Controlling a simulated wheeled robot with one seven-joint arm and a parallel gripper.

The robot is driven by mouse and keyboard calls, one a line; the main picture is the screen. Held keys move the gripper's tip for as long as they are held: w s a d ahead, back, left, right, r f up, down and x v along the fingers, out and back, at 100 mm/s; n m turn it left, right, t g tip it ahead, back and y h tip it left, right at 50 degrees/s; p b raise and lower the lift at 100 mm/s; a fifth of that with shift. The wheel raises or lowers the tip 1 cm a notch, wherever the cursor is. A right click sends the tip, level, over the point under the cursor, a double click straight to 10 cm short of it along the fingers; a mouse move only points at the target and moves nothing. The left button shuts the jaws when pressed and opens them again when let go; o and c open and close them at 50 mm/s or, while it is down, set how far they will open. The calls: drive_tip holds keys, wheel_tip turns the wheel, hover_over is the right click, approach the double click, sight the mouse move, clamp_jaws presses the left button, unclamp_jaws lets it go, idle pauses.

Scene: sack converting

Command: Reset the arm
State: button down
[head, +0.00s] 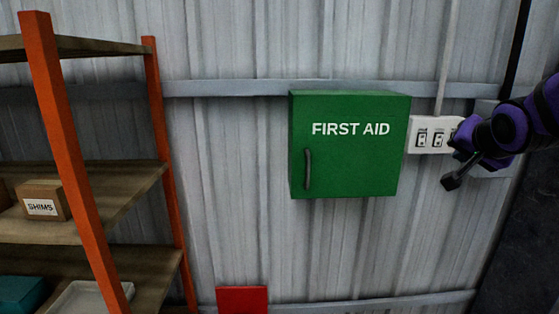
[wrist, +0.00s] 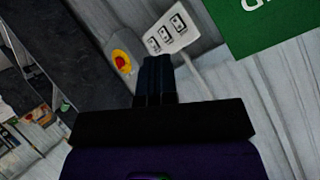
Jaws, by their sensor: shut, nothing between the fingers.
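My purple and black arm reaches in from the right edge of the head view. My gripper (head: 452,182) is at its end, in front of the wall just below the right part of a white switch panel (head: 423,136). In the wrist view my gripper (wrist: 155,62) is shut, its dark fingers together with nothing between them. The fingertips appear close to the lower end of the switch panel (wrist: 172,32); I cannot tell whether they touch it.
A green first aid box (head: 349,146) hangs on the corrugated wall left of the panel. An orange-framed shelf (head: 68,150) with a shims box (head: 42,202) stands at the left. A red and yellow button (wrist: 122,61) shows in the wrist view. A red object (head: 242,299) is low down.

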drive_tip(key=s+a+f+n+g+y, duration=0.1)
drive_tip(key=s+a+n+g, duration=0.2)
drive_tip(key=s, duration=0.8)
drive_tip(key=s+a+f+n+g+y, duration=0.1)
drive_tip(key=s+a+n+g, duration=0.2)
drive_tip(key=s, duration=0.8)
drive_tip(key=n, duration=0.2)
drive_tip(key=shift+s+a+n, duration=0.2)
drive_tip(key=shift+a+n, duration=0.1)
drive_tip(key=shift+a, duration=0.1)
